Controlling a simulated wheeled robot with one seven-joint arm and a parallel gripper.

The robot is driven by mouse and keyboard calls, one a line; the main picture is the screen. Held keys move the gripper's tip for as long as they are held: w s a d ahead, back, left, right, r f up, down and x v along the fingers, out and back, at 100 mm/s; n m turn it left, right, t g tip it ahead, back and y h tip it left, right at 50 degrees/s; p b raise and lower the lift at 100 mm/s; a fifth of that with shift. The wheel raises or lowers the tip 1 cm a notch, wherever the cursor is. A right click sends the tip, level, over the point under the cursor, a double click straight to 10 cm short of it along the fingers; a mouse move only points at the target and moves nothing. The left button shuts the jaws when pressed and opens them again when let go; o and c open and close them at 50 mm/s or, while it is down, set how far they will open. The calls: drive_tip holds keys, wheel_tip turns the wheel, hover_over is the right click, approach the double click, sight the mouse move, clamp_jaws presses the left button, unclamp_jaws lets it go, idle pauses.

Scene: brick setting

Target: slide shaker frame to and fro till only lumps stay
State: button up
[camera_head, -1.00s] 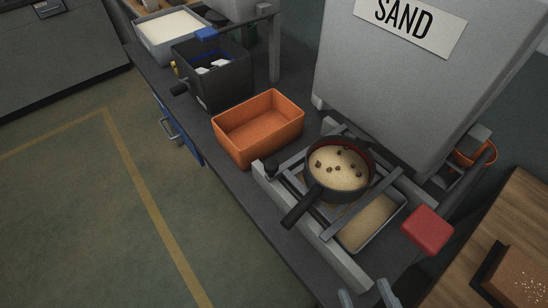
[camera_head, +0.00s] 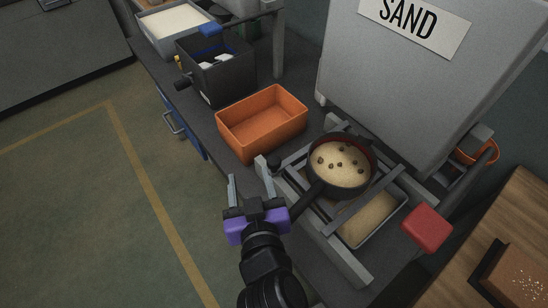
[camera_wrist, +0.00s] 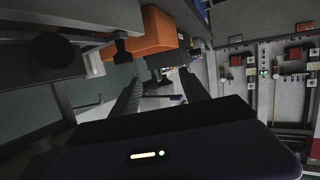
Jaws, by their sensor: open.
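The shaker frame (camera_head: 293,183) is a set of grey bars on the dark bench, with a black knob (camera_head: 273,160) at its near left corner. A dark round sieve (camera_head: 370,172) with a long handle rests on it, holding pale sand and several brown lumps (camera_head: 340,164). A metal tray (camera_head: 384,232) of sand lies beneath. My gripper (camera_head: 251,186) is open and empty in front of the bench edge, left of the sieve handle and short of the knob. It hides the handle's end. In the wrist view nothing is between the fingers (camera_wrist: 160,88).
An orange bin (camera_head: 232,138) stands left of the frame, also seen in the wrist view (camera_wrist: 152,34). A dark grey box (camera_head: 225,85) and a white-filled tray (camera_head: 150,38) stand farther back. The SAND hopper (camera_head: 395,85) rises behind. A red block (camera_head: 427,227) is at right.

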sight(274, 162)
drive_tip(key=w+d+f+m+h, duration=0.1)
drive_tip(key=w, duration=0.1)
drive_tip(key=w+d+f+m+h, duration=0.1)
drive_tip(key=w+d+m+h, duration=0.1)
drive_tip(key=w, duration=0.1)
drive_tip(key=w+d+f+m+g+h+p, duration=0.1)
drive_tip(key=w+d+f, duration=0.1)
drive_tip(key=w, duration=0.1)
drive_tip(key=shift+w+d+f+h, duration=0.1)
drive_tip(key=shift+d+h, duration=0.15)
drive_tip(key=shift+h, duration=0.05)
drive_tip(key=shift+c, duration=0.2)
clamp_jaws()
idle(1.3)
